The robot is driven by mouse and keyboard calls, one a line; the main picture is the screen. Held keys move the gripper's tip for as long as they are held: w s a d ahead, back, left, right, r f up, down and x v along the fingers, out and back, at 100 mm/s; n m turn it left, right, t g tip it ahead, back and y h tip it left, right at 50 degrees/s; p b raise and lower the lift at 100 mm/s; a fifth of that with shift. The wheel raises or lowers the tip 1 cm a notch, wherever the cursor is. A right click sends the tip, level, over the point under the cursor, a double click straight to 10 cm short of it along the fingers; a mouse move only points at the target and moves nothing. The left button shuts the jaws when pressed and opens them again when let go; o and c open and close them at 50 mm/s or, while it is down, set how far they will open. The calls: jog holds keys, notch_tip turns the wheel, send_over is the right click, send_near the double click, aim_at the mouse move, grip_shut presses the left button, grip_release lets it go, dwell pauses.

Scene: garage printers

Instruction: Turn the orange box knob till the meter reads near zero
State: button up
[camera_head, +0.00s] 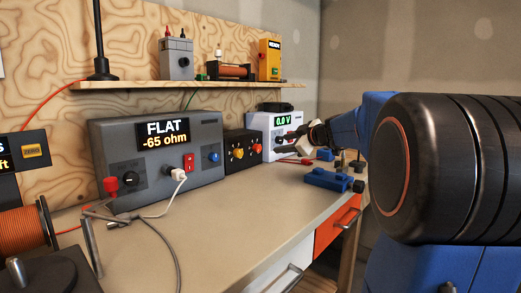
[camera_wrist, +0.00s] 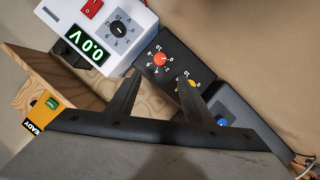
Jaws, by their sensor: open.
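A black box (camera_head: 243,157) stands between the grey meter and the white supply, with a yellow knob (camera_head: 238,153) on the left and an orange-red knob (camera_head: 256,148) on the right. The grey meter (camera_head: 205,135) displays "FLAT -65 ohm". In the wrist view the orange-red knob (camera_wrist: 159,58) lies just beyond the gap between my fingertips, and the yellow knob (camera_wrist: 189,82) is partly hidden by the right finger. My gripper (camera_wrist: 160,77) is open and empty. In the head view my gripper (camera_head: 300,138) is in front of the white supply.
The white supply (camera_head: 258,124) reads 0.0 V. A yellow-orange box (camera_head: 270,60) marked READY stands on the shelf (camera_head: 190,87) above. A blue clamp (camera_head: 328,180) lies on the bench at right. Cables cross the bench's front left, and its middle is clear.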

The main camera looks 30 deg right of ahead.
aim_at(259, 149)
jog(key=x, duration=1.5)
jog(key=shift+w, duration=0.45)
jog(key=c, duration=1.1)
